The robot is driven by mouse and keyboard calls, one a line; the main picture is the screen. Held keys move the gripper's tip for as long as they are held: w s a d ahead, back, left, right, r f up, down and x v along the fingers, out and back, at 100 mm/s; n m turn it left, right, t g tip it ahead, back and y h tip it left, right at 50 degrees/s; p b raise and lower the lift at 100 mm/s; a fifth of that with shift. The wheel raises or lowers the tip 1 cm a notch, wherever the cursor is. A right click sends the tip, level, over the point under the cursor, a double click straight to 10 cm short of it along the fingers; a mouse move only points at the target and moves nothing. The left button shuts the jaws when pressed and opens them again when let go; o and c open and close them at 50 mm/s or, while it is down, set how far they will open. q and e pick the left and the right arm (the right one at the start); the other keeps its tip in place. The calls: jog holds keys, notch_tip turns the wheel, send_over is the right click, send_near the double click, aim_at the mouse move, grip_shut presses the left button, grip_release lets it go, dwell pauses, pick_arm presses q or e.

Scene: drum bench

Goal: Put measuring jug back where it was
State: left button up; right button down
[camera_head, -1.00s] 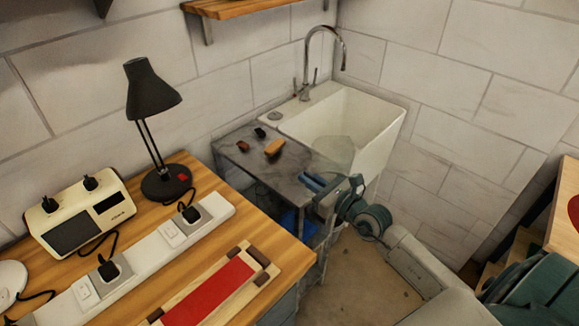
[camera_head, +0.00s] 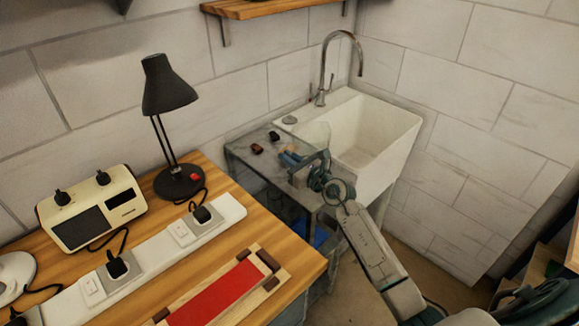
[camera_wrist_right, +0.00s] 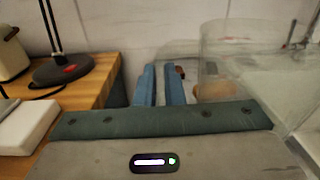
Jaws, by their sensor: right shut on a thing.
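The measuring jug is clear and see-through, so its outline is faint. In the head view the jug (camera_head: 316,134) shows over the right part of the grey side table, in front of the sink's left edge. In the right wrist view the jug (camera_wrist_right: 245,60) fills the right side, to the right of the blue fingers. My right gripper (camera_head: 291,157) is shut on the jug, with its fingers over the side table (camera_head: 238,151). The fingers (camera_wrist_right: 160,86) also show in the right wrist view. I cannot tell whether the jug's base touches the tabletop. My left gripper is not in view.
A white sink (camera_head: 378,137) with a tall tap (camera_head: 325,62) adjoins the side table. Small dark and brown items (camera_head: 257,148) lie on the tabletop. The wooden bench at left holds a black lamp (camera_head: 168,90), a power strip (camera_head: 150,258) and a red-topped board (camera_head: 225,292).

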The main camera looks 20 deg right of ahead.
jog(key=shift+f+b, duration=0.3)
jog(key=shift+f, duration=1.25)
jog(key=c, duration=1.5)
grip_release()
jog(key=shift+s, duration=0.1)
jog(key=shift+c, duration=0.2)
jog(key=v, duration=1.2)
